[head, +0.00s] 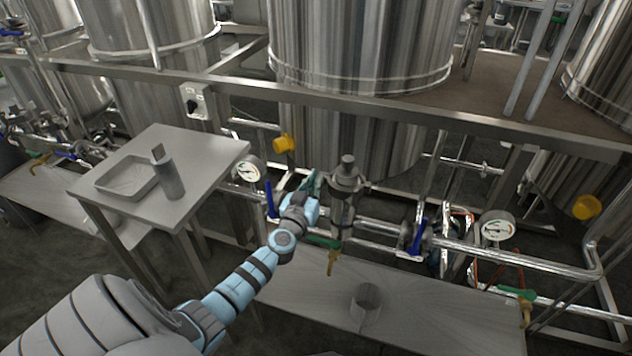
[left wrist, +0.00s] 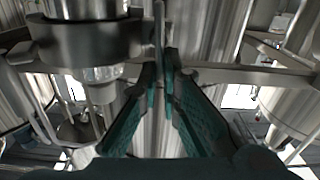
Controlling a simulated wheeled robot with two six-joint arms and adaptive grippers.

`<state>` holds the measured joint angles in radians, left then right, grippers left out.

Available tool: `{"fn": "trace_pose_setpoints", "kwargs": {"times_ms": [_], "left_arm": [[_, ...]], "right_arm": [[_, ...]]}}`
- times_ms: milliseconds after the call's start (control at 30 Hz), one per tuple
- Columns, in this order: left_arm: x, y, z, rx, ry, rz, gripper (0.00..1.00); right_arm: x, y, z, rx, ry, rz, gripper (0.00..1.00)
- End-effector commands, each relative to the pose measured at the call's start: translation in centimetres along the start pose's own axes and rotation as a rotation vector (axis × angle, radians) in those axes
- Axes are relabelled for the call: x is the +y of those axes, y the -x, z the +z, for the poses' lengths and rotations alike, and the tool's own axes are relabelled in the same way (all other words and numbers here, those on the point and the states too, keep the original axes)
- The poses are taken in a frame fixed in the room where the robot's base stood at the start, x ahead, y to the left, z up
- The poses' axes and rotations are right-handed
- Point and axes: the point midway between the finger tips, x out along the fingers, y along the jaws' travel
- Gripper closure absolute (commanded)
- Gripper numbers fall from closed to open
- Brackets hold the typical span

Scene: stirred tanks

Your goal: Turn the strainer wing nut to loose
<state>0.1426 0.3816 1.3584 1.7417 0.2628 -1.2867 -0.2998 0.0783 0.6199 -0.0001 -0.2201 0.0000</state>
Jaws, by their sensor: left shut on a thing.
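The strainer (head: 342,215) stands upright on the pipe line below the large middle tank, with a metal clamp (head: 346,181) around its top. In the left wrist view the clamp (left wrist: 80,43) is a dark band at the upper left. My left gripper (head: 312,181) reaches the clamp from its left side. In the left wrist view its teal fingers (left wrist: 161,62) are closed together on a thin upright metal piece, the wing nut (left wrist: 159,15). The fingers hide most of the nut, and its turned position cannot be told. My right gripper is not in view.
Blue-handled valves (head: 417,237) and pressure gauges (head: 497,227) sit along the pipes on both sides. A green-yellow drain valve (head: 331,258) hangs below. A steel cup (head: 367,300) stands on the low platform (head: 440,315). A side table (head: 215,160) holds a tray and a cylinder.

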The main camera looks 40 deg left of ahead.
Motion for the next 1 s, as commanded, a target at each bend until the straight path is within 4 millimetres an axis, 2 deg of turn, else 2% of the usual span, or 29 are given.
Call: {"fn": "trace_pose_setpoints", "kwargs": {"times_ms": [467, 1000], "left_arm": [[-1.0, 0.1, 0.3, -0.003, 0.37, 0.001, 1.0], [-2.3, 0.1, 1.3, -0.003, 0.884, 0.0, 1.0]], "right_arm": [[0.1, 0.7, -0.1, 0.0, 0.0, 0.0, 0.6], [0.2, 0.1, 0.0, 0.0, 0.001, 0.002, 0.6]]}}
